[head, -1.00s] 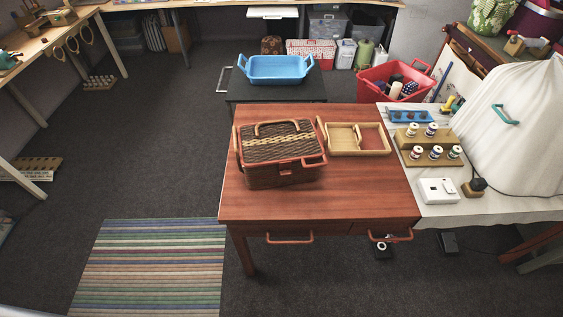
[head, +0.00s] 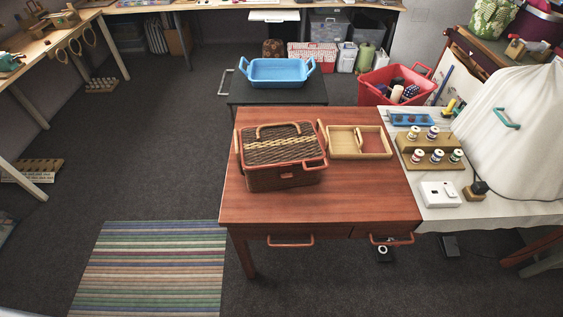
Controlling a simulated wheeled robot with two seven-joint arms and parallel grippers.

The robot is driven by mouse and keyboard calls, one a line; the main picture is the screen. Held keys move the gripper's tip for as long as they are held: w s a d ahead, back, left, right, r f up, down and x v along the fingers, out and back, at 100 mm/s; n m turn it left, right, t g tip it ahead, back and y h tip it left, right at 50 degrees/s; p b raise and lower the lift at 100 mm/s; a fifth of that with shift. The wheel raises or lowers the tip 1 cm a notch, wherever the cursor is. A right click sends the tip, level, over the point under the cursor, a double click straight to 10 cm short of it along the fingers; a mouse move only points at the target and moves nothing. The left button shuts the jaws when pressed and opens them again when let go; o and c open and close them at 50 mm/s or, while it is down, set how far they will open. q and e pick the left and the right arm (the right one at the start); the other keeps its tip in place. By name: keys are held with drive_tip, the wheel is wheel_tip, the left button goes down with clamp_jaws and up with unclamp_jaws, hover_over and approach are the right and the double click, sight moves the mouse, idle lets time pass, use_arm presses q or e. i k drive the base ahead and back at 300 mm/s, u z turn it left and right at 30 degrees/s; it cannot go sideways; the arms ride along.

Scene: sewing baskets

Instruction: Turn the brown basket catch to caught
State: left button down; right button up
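The brown basket (head: 284,178) stands upright on the red-brown wooden table, left of its middle. Its woven lid (head: 275,144) is down, with a pale braided band across it and a curved handle at its back edge. A small reddish catch (head: 287,176) shows on the middle of its front face; it is too small to tell whether it is caught. Neither of my grippers is in view.
An open wooden tray (head: 345,155) with a divider lies right of the basket. The table (head: 330,205) is clear in front. A white-covered side table (head: 445,212) with thread spools and a white box adjoins on the right. A blue tub (head: 278,72) stands behind.

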sight(287, 176)
drive_tip(key=u, duration=1.35)
drive_tip(key=k, duration=1.15)
drive_tip(key=z, duration=1.9)
drive_tip(key=i, duration=0.5)
drive_tip(key=u, duration=0.05)
